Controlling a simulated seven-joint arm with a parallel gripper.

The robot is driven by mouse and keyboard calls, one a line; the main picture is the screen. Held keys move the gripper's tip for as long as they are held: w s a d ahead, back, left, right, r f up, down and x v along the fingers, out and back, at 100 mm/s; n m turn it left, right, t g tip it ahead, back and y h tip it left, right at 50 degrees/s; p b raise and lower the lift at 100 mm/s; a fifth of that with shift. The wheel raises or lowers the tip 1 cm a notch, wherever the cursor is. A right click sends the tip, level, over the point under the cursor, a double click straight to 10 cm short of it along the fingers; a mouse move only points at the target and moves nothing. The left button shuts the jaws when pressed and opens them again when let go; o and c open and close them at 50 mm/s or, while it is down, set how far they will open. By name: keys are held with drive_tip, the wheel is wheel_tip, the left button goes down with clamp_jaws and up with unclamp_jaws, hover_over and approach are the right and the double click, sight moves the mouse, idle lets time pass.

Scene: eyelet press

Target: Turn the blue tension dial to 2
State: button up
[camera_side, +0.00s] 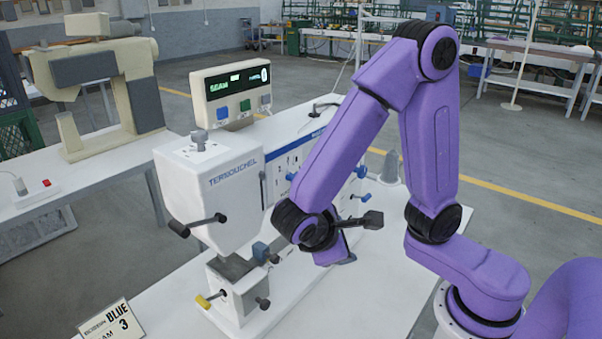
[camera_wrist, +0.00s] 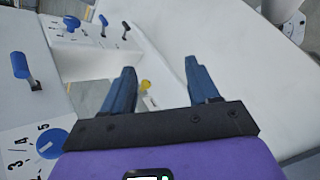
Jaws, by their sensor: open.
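The blue dial (camera_wrist: 52,143) sits on a white panel with printed numerals at the lower left of the wrist view. I can read 3, 4 and 5 around it. It bears a short pale mark, but the setting it points to is not clear. My gripper (camera_wrist: 161,65) is open and empty, its two dark blue fingers pointing away over the white surface. The dial lies to the left of the fingers, apart from them. In the side view my wrist hides part of the machine's numbered panel (camera_side: 285,160), and I cannot single out the dial there.
The white machine head (camera_side: 215,190) has black handles, with a yellow-tipped knob (camera_side: 203,301) below. A blue-ended lever (camera_wrist: 20,65) and several smaller levers stand near the dial. A display box (camera_side: 236,92) stands behind. A card (camera_side: 110,320) reads BLUE and 3.

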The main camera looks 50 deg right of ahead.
drive_tip(key=s+d+r+n+y, duration=0.1)
drive_tip(key=s+r+n+y, duration=0.1)
drive_tip(key=s+y, duration=0.4)
drive_tip(key=w+r+m+t+y, duration=0.2)
drive_tip(key=w+r+m, duration=0.35)
drive_tip(key=r, duration=0.65)
drive_tip(key=w+r+m+t+y, duration=0.15)
drive_tip(key=w+r+m, duration=0.4)
drive_tip(key=r, duration=0.65)
drive_tip(key=x, duration=1.7)
drive_tip(key=shift+d+f, duration=0.25)
drive_tip(key=shift+d, duration=0.4)
drive_tip(key=shift+t, duration=0.25)
drive_tip(key=shift+h, duration=0.25)
drive_tip(key=c, duration=1)
